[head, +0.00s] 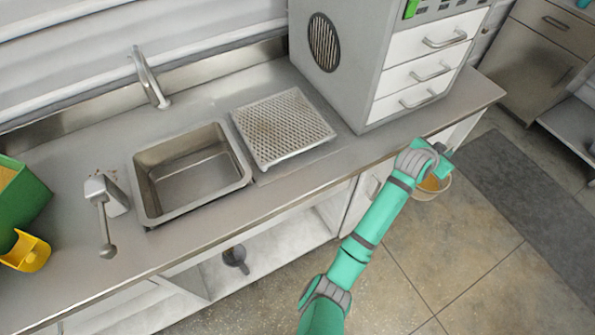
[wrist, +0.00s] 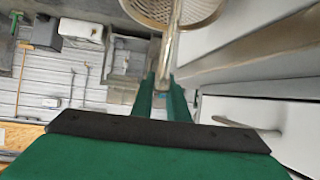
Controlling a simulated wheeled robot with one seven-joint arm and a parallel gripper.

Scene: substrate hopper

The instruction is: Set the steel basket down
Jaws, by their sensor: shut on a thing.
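My gripper (wrist: 162,95) is shut on the handle of the steel basket (wrist: 178,14), a round mesh bowl at the top of the wrist view. The handle runs from the basket down between the two green fingers. In the head view my gripper (head: 442,166) is at the right, out past the counter's front edge. The basket (head: 442,190) shows just below it, partly hidden by my arm, with something orange-brown inside. It hangs over the floor side of the counter, apart from any surface that I can see.
The steel counter (head: 300,190) holds a sink (head: 150,205), a perforated draining plate (head: 283,128), a grey drawer cabinet (head: 345,75), a tap (head: 150,80), a lever device (head: 108,198) and a green hopper (head: 22,205) with a yellow spout (head: 28,254). Bare counter lies along the front.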

